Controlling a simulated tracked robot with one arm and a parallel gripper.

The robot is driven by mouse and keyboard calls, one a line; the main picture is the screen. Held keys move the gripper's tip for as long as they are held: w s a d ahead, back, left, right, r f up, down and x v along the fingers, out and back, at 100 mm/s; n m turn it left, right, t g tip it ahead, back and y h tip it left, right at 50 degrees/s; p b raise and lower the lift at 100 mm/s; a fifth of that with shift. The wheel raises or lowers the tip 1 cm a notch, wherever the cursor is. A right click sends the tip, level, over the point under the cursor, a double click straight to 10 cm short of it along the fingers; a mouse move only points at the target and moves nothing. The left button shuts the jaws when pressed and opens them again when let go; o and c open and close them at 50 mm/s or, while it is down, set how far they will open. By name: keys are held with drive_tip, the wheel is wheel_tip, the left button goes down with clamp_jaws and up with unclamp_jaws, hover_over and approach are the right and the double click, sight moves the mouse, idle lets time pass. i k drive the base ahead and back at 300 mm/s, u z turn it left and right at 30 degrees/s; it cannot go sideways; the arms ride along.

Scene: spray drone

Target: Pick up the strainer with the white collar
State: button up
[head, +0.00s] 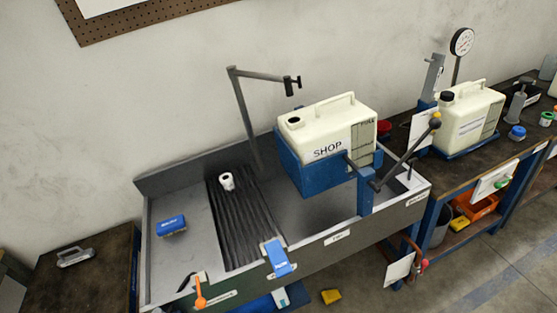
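A small white cylindrical piece (227,181) with a dark opening stands on the black ribbed mat (242,225) in the grey sink-like bench. It may be the strainer with the white collar, but it is too small to be sure. On the right bench are a small piece with a blue top (517,132) and a white piece with a green top (546,118); I cannot tell whether either is a strainer. My gripper is not in view.
A cream canister marked SHOP (325,140) sits in a blue tilting cradle with a lever (408,152). A grey jointed arm (245,110) rises behind the mat. A blue block (171,226) lies left of the mat. A second canister (468,118) stands on the right bench.

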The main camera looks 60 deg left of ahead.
sight(225, 179)
drive_tip(key=z, duration=1.1)
drive_tip(key=i, duration=2.3)
drive_tip(key=u, duration=3.55)
drive_tip(key=i, duration=0.85)
drive_tip(key=u, duration=0.1)
